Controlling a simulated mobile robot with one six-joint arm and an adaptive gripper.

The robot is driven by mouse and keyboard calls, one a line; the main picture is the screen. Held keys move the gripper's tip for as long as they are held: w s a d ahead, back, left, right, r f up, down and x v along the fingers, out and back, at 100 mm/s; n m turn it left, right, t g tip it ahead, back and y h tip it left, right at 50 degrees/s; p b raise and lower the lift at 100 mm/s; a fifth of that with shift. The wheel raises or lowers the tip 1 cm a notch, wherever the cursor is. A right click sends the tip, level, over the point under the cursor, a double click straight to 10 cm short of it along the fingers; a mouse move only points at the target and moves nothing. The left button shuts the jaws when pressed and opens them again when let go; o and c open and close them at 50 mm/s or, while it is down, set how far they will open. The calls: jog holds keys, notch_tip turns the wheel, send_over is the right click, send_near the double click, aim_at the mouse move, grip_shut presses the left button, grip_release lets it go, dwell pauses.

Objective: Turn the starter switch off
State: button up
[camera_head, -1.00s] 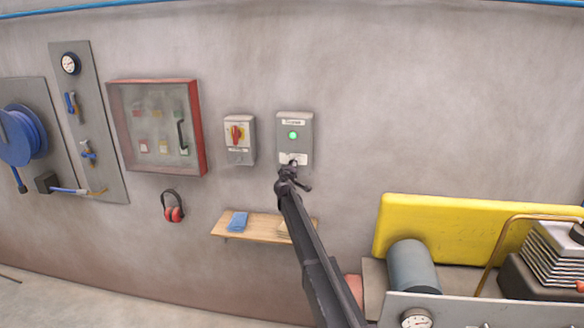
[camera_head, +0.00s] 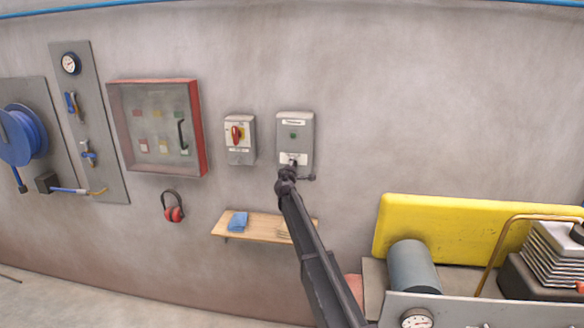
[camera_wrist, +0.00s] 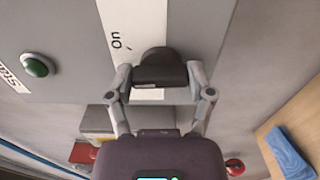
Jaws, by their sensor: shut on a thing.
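The starter box (camera_head: 308,145) is a grey box on the wall with a green lamp (camera_head: 293,136) that looks dark. The lamp also shows unlit in the wrist view (camera_wrist: 38,66). The black switch knob (camera_wrist: 158,62) sits on a white label plate with the word "On" beside it. My gripper (camera_wrist: 160,88) has one finger on each side of the knob and is shut on it. In the head view my gripper (camera_head: 292,172) is at the lower part of the box and hides most of the knob.
A grey box with a red rotary handle (camera_head: 237,134) is just left of the starter. Below is a wooden shelf (camera_head: 262,228) with a blue cloth (camera_head: 237,221). Red ear defenders (camera_head: 173,207) hang at left. A yellow panel (camera_head: 470,235) and machinery stand at right.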

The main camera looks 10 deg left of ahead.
jog(key=n, duration=0.5)
jog(key=shift+w, duration=0.1)
jog(key=shift+n, duration=0.3)
jog(key=o, duration=1.1)
jog(key=shift+s, duration=0.2)
jog(key=s, duration=1.1)
jog(key=shift+s+a, duration=0.25)
jog(key=shift+s, duration=0.1)
